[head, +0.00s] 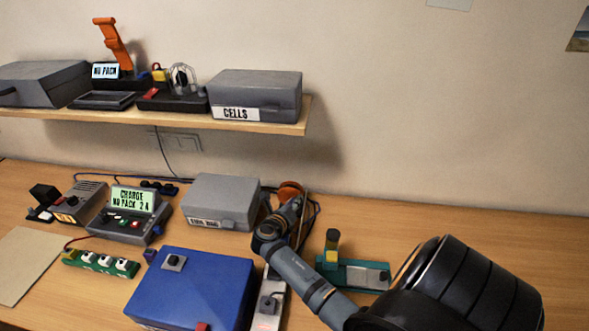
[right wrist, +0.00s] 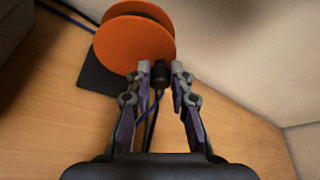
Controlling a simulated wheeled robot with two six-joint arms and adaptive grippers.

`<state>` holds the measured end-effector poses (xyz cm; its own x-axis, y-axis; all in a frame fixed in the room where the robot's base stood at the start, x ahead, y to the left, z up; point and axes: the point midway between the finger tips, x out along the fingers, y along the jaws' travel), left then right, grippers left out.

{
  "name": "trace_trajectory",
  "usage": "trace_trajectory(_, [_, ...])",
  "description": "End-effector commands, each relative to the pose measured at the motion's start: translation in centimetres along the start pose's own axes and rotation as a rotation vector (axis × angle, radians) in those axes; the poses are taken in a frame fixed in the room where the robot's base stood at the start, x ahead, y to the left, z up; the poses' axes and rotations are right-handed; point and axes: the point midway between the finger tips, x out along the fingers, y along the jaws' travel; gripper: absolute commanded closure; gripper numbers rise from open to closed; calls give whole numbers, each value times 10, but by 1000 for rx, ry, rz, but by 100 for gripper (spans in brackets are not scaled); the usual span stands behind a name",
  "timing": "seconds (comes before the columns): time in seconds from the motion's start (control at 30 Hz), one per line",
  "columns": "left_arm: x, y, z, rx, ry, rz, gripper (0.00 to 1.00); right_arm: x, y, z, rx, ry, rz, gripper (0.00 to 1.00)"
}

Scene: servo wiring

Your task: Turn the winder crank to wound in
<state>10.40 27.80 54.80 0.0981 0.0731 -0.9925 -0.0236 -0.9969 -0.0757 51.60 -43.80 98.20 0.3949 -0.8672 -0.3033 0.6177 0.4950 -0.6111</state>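The winder is an orange spool (head: 291,187) at the back of the bench, beside the grey case. The right wrist view shows its two orange discs (right wrist: 130,45) large, above a dark base plate (right wrist: 100,78). My right gripper (head: 299,200) reaches it from the front right. In the right wrist view my right gripper (right wrist: 161,72) has its fingertips on either side of a dark crank knob (right wrist: 161,75), apparently touching it. The crank arm is mostly hidden, and no wound-in mark is readable. My left gripper is not in view.
A grey case (head: 222,190) stands left of the winder. A blue box (head: 205,280), a charger (head: 130,222) and a teal fixture (head: 350,275) are on the bench (head: 440,220). Dark cables run near the winder. A shelf (head: 170,117) hangs above, and the bench's back right is clear.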

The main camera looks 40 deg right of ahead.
Motion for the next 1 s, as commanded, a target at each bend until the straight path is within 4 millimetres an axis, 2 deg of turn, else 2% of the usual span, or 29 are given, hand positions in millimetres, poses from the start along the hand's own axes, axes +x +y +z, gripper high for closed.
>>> trace_trajectory(0.27, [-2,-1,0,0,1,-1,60,0,0,0,5,0,3,100])
trace_trajectory(0.47, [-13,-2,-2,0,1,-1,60,0,-2,0,62,2,28,100])
trace_trajectory(0.7, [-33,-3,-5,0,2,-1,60,1,-2,-4,213,2,89,100])
trace_trajectory(1.0, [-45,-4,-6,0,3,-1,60,4,2,-10,413,1,171,100])
